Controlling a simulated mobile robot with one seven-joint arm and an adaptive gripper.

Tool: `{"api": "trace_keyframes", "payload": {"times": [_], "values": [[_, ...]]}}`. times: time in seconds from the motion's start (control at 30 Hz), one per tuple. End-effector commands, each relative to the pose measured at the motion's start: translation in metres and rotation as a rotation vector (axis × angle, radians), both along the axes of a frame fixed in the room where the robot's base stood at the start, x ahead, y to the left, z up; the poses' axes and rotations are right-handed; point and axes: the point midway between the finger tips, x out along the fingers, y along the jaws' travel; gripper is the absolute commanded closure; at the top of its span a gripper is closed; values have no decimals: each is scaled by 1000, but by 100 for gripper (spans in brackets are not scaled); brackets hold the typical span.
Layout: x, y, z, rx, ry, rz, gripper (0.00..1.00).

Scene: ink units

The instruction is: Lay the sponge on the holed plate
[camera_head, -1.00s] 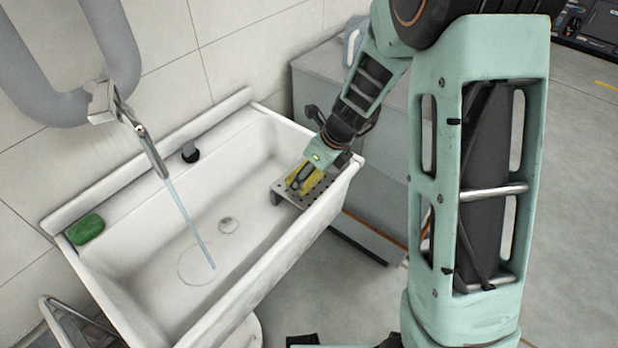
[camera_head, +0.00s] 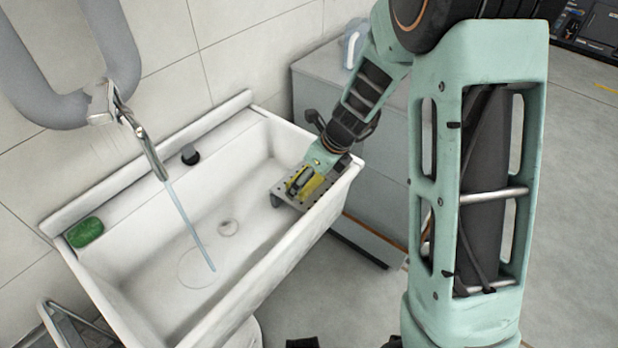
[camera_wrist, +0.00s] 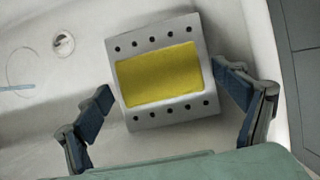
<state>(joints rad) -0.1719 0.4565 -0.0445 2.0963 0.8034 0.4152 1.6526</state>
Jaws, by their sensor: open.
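The yellow sponge (camera_wrist: 159,75) lies flat on the grey holed plate (camera_wrist: 152,36), inside its edges, with rows of holes showing on two sides of it. In the head view the sponge (camera_head: 312,186) and the plate (camera_head: 283,191) are at the right end of the sink, partly hidden by my gripper. My gripper (camera_wrist: 171,98) is open, one finger on each side of the plate in the wrist view, with clear space between both fingers and the sponge. Nothing is held.
The white sink (camera_head: 150,262) surrounds the plate, with its front rim close to my wrist. A tap (camera_head: 140,135) runs water into the basin. A green object (camera_head: 85,231) lies on the back left ledge. A grey cabinet (camera_head: 385,190) stands to the right.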

Motion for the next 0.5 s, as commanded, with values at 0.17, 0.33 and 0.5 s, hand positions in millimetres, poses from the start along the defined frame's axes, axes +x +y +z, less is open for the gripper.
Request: {"api": "trace_keyframes", "payload": {"times": [0.17, 0.33, 0.5], "values": [[-6, -10, 34, 1, -4, -1, 11], [-15, -22, 70, 0, -5, -2, 11], [-23, -31, 95, -1, -2, 0, 11]]}}
